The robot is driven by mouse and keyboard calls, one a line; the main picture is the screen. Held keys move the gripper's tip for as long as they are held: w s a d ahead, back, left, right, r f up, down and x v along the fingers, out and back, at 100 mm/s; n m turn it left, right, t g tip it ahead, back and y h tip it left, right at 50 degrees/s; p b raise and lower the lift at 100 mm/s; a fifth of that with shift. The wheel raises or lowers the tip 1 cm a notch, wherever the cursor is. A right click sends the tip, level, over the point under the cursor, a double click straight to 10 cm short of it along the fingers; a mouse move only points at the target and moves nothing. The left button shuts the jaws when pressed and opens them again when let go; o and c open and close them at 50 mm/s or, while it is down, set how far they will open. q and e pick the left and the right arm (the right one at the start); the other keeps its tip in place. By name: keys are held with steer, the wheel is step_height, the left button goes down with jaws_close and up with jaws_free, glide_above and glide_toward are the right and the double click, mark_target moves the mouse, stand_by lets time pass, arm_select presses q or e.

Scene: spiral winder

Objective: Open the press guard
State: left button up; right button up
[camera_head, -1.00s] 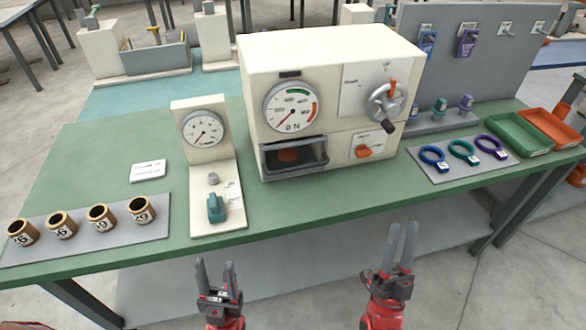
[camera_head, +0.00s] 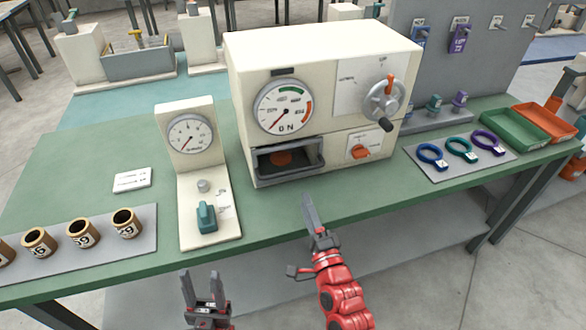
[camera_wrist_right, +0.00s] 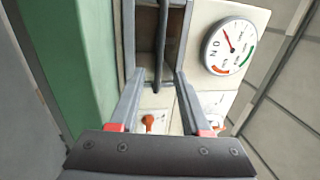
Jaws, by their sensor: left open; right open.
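The cream press (camera_head: 335,120) stands on the green bench. Its dark-framed guard (camera_head: 291,171) is at the low front opening, below the round dial, with an orange part showing inside. My right gripper (camera_head: 309,203) is just in front of and below the guard, apart from it in the head view. In the right wrist view its two fingers (camera_wrist_right: 160,80) are spread, with the guard's dark bar (camera_wrist_right: 163,40) lined up between and beyond them. Nothing is held. My left gripper (camera_head: 203,278) is open and empty, low before the bench edge.
A gauge stand (camera_head: 190,150) with a teal switch is left of the press. A crank wheel (camera_head: 384,101) and orange knob (camera_head: 361,152) are on the press's right side. Numbered cups (camera_head: 82,233) sit at left, rings (camera_head: 462,150) at right.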

mark_target(294, 170)
steer(key=p+x, duration=0.2)
steer(key=x, duration=0.9)
steer(key=shift+w, duration=0.1)
steer(key=shift+c, duration=0.3)
jaws_close()
stand_by(0.8)
